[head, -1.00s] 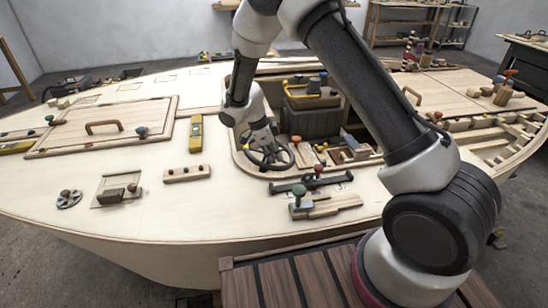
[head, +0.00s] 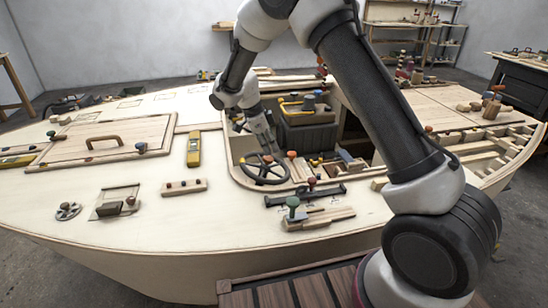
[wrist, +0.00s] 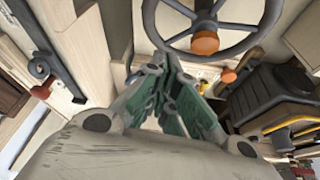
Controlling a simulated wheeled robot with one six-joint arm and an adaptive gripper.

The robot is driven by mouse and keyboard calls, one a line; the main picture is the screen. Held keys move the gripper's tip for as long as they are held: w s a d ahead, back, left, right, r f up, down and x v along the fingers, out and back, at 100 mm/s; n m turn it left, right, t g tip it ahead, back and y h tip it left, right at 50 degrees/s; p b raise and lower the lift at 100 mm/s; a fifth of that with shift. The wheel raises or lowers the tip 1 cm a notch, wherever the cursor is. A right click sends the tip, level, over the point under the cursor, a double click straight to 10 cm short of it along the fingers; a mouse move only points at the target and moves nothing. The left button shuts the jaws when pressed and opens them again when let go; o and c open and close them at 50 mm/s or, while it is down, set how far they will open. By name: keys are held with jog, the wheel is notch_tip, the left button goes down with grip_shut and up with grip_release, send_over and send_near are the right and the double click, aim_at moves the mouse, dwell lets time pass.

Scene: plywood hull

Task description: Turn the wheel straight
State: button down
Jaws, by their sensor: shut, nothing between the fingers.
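The steering wheel (head: 245,175) is a dark spoked ring set in the cockpit opening, left of the red-knobbed lever. My gripper (head: 268,152) reaches down from the back, just beyond the wheel's far rim in the head view. In the wrist view my gripper (wrist: 172,62) shows its green-padded fingers together, with nothing between them. The fingertips lie close to the rim and knob; I cannot tell whether they touch.
A yellow level (head: 194,149) and a wooden peg block (head: 182,187) lie on the deck to the left. A black box with a yellow handle (head: 303,130) stands behind the wheel. A black latch bar (head: 305,195) lies in front.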

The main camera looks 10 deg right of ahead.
aim_at(262, 153)
jog(key=w+f, duration=0.1)
jog(key=w, duration=0.2)
jog(key=w+f, duration=0.1)
jog(key=w, duration=0.1)
jog(key=shift+w+a+f, duration=0.15)
jog(key=shift+w+f, duration=0.2)
jog(key=w+a+r+n+t, duration=0.1)
jog(key=w+a+n, duration=0.1)
jog(key=w+n, duration=0.3)
jog(key=w+d+f+m, duration=0.1)
jog(key=d+f, duration=0.2)
jog(key=f, duration=0.5)
jog(key=shift+w+f, duration=0.2)
jog(key=shift+f, duration=0.2)
jog(key=shift+d, duration=0.1)
jog(key=shift+s+a+r, duration=0.1)
jog(key=shift+a+r, duration=0.15)
jog(key=shift+a, duration=0.55)
